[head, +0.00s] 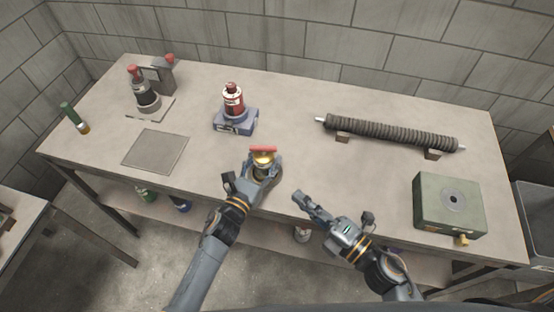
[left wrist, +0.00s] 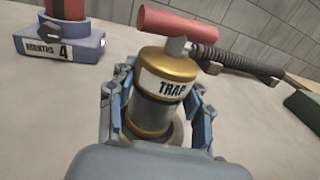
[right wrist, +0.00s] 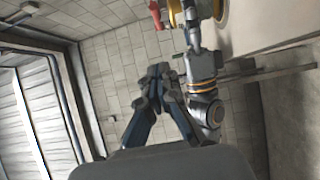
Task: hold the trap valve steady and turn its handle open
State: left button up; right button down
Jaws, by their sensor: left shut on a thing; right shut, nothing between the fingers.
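The trap valve (left wrist: 160,92) is a grey and gold cylinder with a "TRAP" label, upright near the table's front edge. It also shows in the head view (head: 262,160). Its red bar handle (left wrist: 178,22) lies across the top on a short grey stem, and in the head view the handle (head: 263,149) runs roughly left to right. My left gripper (head: 264,172) is shut around the valve's body, a finger on each side in the left wrist view (left wrist: 160,112). My right gripper (head: 298,196) is shut and empty, right of the valve and apart from it, near the front edge.
A red bottle (head: 233,101) stands on a blue base marked 4, behind the valve. A ribbed mesh tube (head: 390,132) lies on blocks at the back right. A green box (head: 449,205) sits at the right. A flat square plate (head: 156,151) lies left.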

send_near(266, 151)
jog(key=shift+m, duration=0.3)
jog(key=x, duration=0.5)
jog(key=shift+s+a, duration=0.1)
jog(key=shift+a, duration=0.3)
jog(key=shift+w, duration=0.4)
